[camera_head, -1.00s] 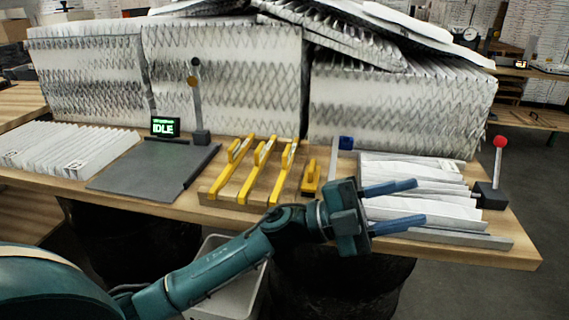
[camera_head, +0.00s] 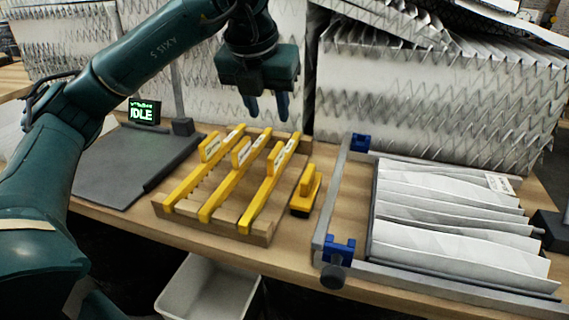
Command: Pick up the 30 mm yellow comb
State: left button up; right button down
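Three yellow combs lie side by side on a wooden rack (camera_head: 258,238): a left comb (camera_head: 190,186), a middle comb (camera_head: 222,192) and a right comb (camera_head: 259,203). Each has a raised yellow handle with a pale label. The labels are too small to read, so I cannot tell which comb is the 30 mm one. My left gripper (camera_head: 268,107) points down above the far end of the rack, its two blue fingers apart, with nothing seen between them. It looks clear of the combs. My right gripper is not in view.
A grey frame (camera_head: 330,205) with blue clamps borders white pleated filters (camera_head: 450,210) at right. A grey plate (camera_head: 125,165) and an IDLE display (camera_head: 143,112) are left. Large pleated packs (camera_head: 430,95) stand behind. A bin (camera_head: 208,288) is below.

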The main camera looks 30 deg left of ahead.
pick_arm(q)
send_over(276, 150)
jog(key=s, duration=0.2)
jog(key=f, duration=0.5)
jog(key=shift+d+f, duration=0.25)
jog(key=shift+f, duration=0.1)
jog(key=shift+p+x, duration=0.3)
jog(key=shift+x, duration=2.8)
grip_shut()
